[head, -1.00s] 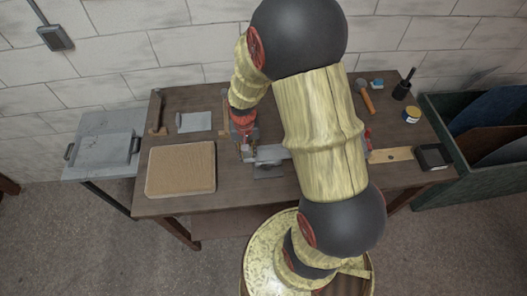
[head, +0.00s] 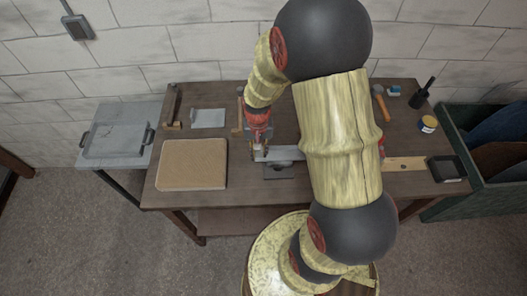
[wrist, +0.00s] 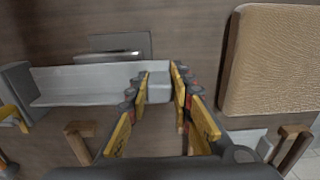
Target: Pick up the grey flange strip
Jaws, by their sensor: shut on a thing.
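The grey flange strip (wrist: 85,88) is a long, light grey angled piece lying across the left half of the wrist view. In the head view it shows as a pale bar (head: 287,153) on the bench, with its right part hidden behind my arm. My gripper (wrist: 161,82) has its two yellow-sided fingers on either side of the strip's right end and is shut on it. In the head view my gripper (head: 258,150) reaches down at the strip's left end. I cannot tell whether the strip is clear of its support.
A dark grey plate (wrist: 138,42) lies close beside the strip. A tan board (head: 191,165) lies left of the gripper. Bare bench shows in front of the strip.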

